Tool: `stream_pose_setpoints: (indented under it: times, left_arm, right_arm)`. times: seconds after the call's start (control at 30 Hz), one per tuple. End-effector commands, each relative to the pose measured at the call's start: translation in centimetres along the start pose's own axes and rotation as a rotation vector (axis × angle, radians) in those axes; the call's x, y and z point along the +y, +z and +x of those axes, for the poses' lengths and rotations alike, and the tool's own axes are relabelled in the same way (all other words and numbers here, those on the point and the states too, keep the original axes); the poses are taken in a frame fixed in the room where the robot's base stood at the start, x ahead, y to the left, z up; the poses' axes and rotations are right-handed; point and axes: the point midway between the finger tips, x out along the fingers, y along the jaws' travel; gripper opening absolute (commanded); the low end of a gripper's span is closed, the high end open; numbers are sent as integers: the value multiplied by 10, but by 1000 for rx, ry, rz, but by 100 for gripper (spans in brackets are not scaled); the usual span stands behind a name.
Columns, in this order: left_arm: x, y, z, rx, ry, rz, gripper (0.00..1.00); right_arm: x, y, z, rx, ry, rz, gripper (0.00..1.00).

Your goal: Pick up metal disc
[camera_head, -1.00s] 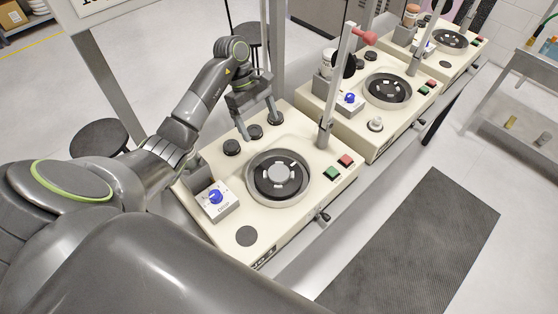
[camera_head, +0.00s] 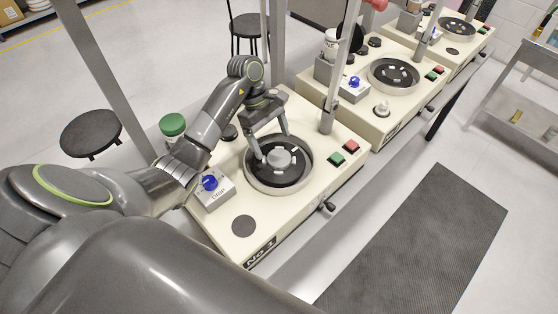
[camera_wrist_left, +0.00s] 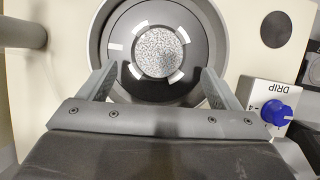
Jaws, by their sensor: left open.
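The metal disc (camera_head: 279,158) sits in the middle of the dark round platter of the nearest cream machine. In the left wrist view it is a speckled grey disc (camera_wrist_left: 158,52), ringed by several short white marks. My left gripper (camera_head: 274,148) is open and empty, pointing down above the platter at the disc. In the left wrist view its fingertips (camera_wrist_left: 158,71) are spread wide to either side of the disc's near edge. I cannot tell the exact height. My right gripper is not in view.
A raised bowl rim (camera_head: 308,172) surrounds the platter. A blue-knobbed drip box (camera_head: 212,189) stands at its left, with an upright post (camera_head: 328,110) behind. Green (camera_head: 336,159) and red (camera_head: 351,146) buttons lie at the right. A similar machine (camera_head: 375,119) stands beyond.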

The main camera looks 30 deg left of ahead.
Motion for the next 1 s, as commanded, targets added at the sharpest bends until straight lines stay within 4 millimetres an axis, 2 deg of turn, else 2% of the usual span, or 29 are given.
stream_pose_setpoints:
  times: [0.2,0.27,0.4,0.6,0.93,1.0]
  left_arm:
    - [2,0,30,-2,-1,1,85]
    - [1,3,34,-4,-3,-3,85]
    - [1,2,46,0,-1,-1,85]
    - [1,1,47,1,-1,-1,84]
    - [1,1,47,1,0,-1,41]
    - [2,1,47,1,0,0,39]
  right_arm:
    - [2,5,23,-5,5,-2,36]
    - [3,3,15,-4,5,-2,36]
    - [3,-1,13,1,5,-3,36]
    - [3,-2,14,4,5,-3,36]
    - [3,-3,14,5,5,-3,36]
    - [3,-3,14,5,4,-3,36]
